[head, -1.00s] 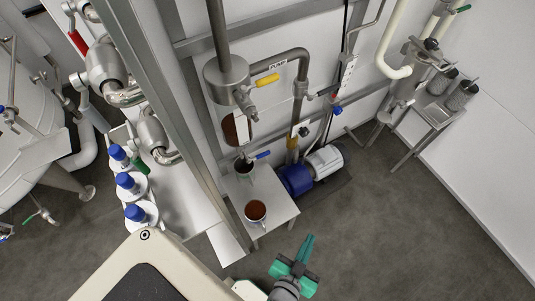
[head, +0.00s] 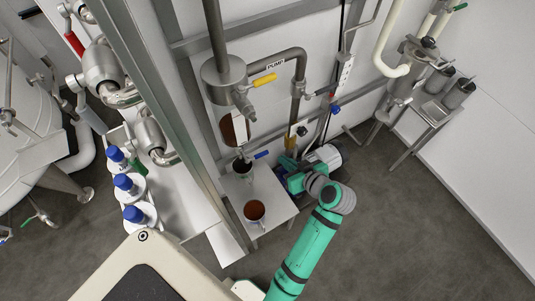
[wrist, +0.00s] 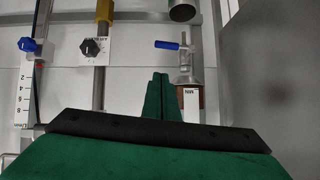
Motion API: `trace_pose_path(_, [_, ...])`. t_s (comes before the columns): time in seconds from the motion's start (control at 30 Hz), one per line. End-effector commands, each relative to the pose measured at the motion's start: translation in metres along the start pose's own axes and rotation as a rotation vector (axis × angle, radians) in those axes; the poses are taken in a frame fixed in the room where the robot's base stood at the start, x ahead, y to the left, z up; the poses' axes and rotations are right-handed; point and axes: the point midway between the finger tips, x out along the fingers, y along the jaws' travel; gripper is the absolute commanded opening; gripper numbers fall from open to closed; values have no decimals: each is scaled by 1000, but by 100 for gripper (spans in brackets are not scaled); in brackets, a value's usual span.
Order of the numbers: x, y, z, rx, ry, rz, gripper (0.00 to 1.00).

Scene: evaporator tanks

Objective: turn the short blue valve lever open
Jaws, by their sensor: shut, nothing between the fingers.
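The short blue valve lever (head: 261,155) sits on a small metal valve above the small white table in the head view. In the wrist view the lever (wrist: 167,45) points left from its metal valve body (wrist: 184,52). My green gripper (head: 281,164) is just right of and a little below the lever in the head view. In the wrist view the fingertips (wrist: 161,78) are together and empty, below the lever in the picture. They look apart from it.
The white table (head: 273,193) holds a cup of brown liquid (head: 255,210) and a second cup (head: 243,168). A pump (head: 325,157) stands behind my gripper. A yellow lever (head: 264,80) is above. The wrist view shows a black knob (wrist: 95,48) and a blue knob (wrist: 27,44).

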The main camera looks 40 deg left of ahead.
Motion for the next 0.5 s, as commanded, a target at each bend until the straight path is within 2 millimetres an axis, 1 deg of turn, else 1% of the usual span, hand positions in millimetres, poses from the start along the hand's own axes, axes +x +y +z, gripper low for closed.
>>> trace_pose_path(0.1, [2, -2, -8, -23, 0, -27, 0])
trace_pose_path(0.23, [13, -3, -8, -26, -1, -34, 0])
trace_pose_path(0.37, [33, -4, -7, -25, -2, -34, 0])
trace_pose_path(0.5, [60, -5, -7, -25, -3, -33, 0])
